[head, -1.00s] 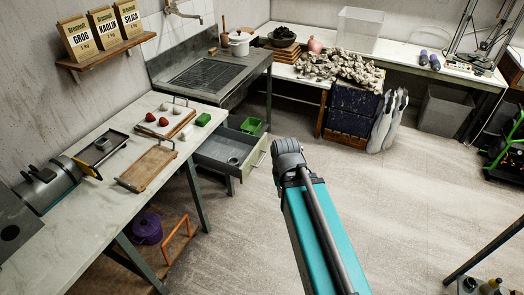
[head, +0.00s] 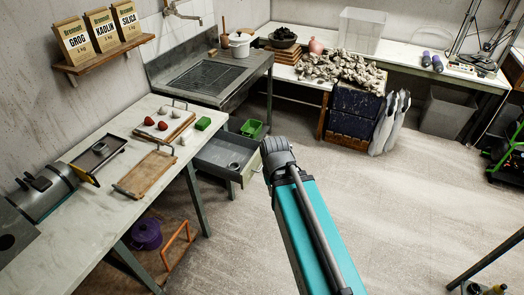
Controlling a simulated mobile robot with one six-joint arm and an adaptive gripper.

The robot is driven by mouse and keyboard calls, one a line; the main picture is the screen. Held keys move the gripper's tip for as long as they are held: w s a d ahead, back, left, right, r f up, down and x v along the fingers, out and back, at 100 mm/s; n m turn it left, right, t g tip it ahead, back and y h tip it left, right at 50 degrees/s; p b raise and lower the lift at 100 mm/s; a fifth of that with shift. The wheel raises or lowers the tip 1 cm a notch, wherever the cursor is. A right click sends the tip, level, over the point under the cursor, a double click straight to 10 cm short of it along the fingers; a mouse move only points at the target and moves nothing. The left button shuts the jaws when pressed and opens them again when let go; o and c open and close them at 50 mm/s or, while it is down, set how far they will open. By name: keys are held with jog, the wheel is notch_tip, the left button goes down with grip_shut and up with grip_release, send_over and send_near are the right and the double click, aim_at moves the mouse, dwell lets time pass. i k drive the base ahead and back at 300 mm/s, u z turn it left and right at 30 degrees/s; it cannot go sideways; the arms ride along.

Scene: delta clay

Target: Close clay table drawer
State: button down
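The grey drawer (head: 214,157) stands pulled out below the long pale table (head: 95,205), beside the grey sink unit (head: 195,92). Its pale front panel (head: 246,171) faces right and its curved handle sits near my arm's dark joint, which partly covers it in the picture. A small round grey thing (head: 233,166) lies inside the drawer. My teal arm rises from the bottom of the picture and its dark joint ends just right of the drawer front. My gripper does not show, and I cannot tell whether anything touches the handle.
A green bin (head: 252,128) sits below the sink unit, behind the drawer. The floor (head: 400,215) to the right is largely clear.

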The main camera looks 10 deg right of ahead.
aim_at(224, 147)
jog(key=i, duration=0.85)
jog(key=z, duration=0.05)
